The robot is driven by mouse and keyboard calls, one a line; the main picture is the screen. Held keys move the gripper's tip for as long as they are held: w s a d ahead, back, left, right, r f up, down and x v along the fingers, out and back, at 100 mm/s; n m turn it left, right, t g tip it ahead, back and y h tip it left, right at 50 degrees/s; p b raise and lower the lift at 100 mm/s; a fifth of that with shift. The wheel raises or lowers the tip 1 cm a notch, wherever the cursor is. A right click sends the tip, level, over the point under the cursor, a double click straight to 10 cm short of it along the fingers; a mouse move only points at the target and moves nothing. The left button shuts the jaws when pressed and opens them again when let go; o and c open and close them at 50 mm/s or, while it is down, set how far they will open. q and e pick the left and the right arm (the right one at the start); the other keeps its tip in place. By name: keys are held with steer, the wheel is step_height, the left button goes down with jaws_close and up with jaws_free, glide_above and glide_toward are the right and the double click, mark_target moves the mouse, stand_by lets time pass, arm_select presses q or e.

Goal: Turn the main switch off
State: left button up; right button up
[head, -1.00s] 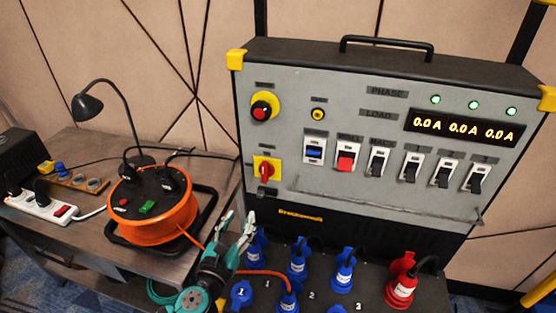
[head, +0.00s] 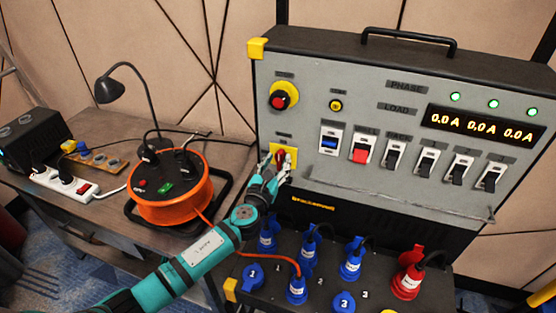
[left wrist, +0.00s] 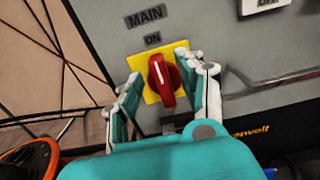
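The main switch is a red rotary knob on a yellow plate, low on the left of the grey panel, partly hidden behind my gripper in the head view (head: 280,156). In the left wrist view the knob (left wrist: 164,82) sits under the labels "MAIN" and "ON", its white line pointing up towards "ON". My left gripper (head: 277,170) is in front of the switch. In the left wrist view its fingers (left wrist: 158,68) are spread, one on each side of the knob, with gaps visible. Whether a fingertip touches the plate I cannot tell. My right gripper is not in view.
A red-and-yellow push button (head: 280,96) is above the switch. Several rocker switches (head: 394,155) and a lit display (head: 481,124) are to the right. A bar (head: 400,200) runs below them. Blue plugs (head: 351,262) stand below; an orange cable reel (head: 170,190) is left.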

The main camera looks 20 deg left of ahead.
mark_target(275, 157)
arm_select(q)
steer(key=shift+w, duration=0.5)
jaws_close()
steer(key=shift+n, duration=0.3)
steer(key=n+b, duration=0.1)
steer(key=n, duration=0.3)
steer(key=a+f+n+b, duration=0.1)
steer(key=n+b, duration=0.1)
steer(key=n, duration=0.2)
steer(key=a+n+b, duration=0.1)
steer(key=n, duration=0.3)
steer(key=shift+f+n, duration=0.25)
steer(key=shift+n, duration=0.05)
steer(key=shift+a+f+n+b, duration=0.1)
steer(key=shift+f+n+b, duration=0.1)
steer(key=shift+n, duration=0.55)
steer(key=shift+d+f+n+b, duration=0.1)
steer(key=shift+n+b, duration=0.15)
steer(key=shift+n, duration=0.55)
steer(key=shift+a+f+n+b, duration=0.1)
steer(key=shift+n+b, duration=0.1)
steer(key=shift+n, duration=0.55)
